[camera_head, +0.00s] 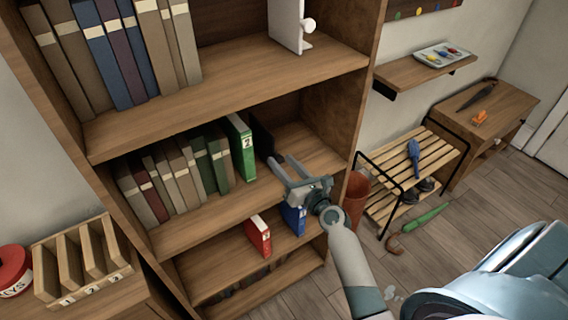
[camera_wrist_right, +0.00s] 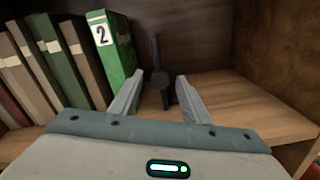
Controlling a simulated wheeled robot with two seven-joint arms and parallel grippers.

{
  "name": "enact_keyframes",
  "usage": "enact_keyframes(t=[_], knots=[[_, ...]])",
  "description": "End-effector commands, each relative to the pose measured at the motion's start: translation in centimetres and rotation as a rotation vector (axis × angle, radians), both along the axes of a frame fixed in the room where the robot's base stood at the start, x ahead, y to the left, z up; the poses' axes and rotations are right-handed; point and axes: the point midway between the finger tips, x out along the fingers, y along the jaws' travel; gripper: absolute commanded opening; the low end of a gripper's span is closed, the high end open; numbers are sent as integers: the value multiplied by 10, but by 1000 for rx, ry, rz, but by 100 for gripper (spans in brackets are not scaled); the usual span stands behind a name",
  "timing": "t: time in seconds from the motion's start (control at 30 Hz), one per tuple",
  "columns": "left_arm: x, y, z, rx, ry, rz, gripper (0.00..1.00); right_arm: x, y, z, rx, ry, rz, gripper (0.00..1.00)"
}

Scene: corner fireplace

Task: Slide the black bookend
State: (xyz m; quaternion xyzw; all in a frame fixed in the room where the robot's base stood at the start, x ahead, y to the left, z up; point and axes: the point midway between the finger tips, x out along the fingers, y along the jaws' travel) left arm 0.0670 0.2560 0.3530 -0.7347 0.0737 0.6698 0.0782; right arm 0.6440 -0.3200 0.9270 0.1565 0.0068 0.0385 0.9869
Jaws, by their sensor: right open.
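The black bookend (camera_wrist_right: 160,80) stands upright on the middle shelf in the right wrist view, with a round knob on its near side. In the head view the bookend (camera_head: 263,139) shows as a dark plate just right of a green binder marked 2 (camera_head: 241,148). That green binder also shows in the right wrist view (camera_wrist_right: 117,55). My right gripper (camera_head: 281,165) is open, its fingers pointing into the shelf. In the right wrist view its fingertips (camera_wrist_right: 157,85) lie in front of the bookend, one on each side of it. I cannot tell whether they touch it. My left gripper is out of view.
A row of books (camera_head: 165,178) fills the middle shelf left of the binder. The shelf right of the bookend is bare. A red binder (camera_head: 258,236) and a blue binder (camera_head: 293,217) stand on the shelf below. A white bookend (camera_head: 288,25) stands above.

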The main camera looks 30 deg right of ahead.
Motion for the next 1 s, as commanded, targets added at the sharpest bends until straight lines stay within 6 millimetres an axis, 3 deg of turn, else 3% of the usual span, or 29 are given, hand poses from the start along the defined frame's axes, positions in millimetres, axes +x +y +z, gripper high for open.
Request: enact_keyframes(t=[0.07,0.27,0.47,0.8,1.0], knots=[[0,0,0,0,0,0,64,0,0,0,0,0,0,42],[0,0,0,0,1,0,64,0,0,0,0,0,0,0],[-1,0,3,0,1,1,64,-1,5,1,2,0,0,0],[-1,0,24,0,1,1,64,-6,72,2,6,1,2,0],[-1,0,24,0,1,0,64,-7,84,1,0,-2,2,0]])
